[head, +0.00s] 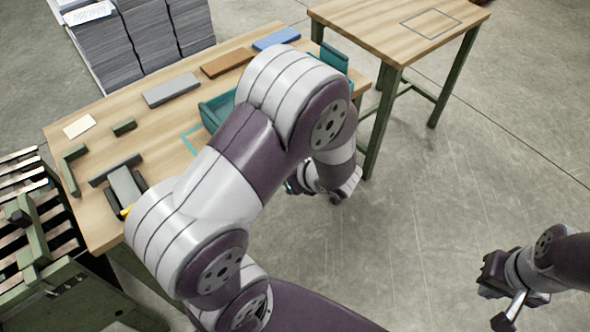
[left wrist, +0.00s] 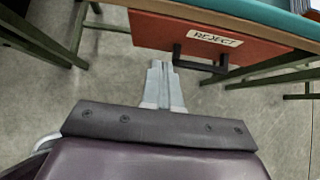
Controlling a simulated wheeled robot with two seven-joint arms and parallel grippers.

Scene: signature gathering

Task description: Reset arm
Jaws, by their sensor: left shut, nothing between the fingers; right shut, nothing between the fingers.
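My left arm crosses the middle of the head view in front of the wooden worktable (head: 100,150). Its wrist end hangs past the table's right front edge, and its fingers are mostly hidden there. In the left wrist view my left gripper (left wrist: 162,68) is shut and empty. It points at a red drawer front (left wrist: 160,32) with a black handle and a REJECT label, apart from the handle. My right gripper (head: 503,318) is at the lower right of the head view, shut and empty, over bare floor.
On the worktable lie a grey block (head: 171,90), a brown block (head: 228,62), a blue block (head: 277,39) and a teal tray (head: 215,110), partly hidden by my arm. A second table (head: 390,28) stands behind. Paper stacks (head: 100,50) stand at upper left. Floor at right is clear.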

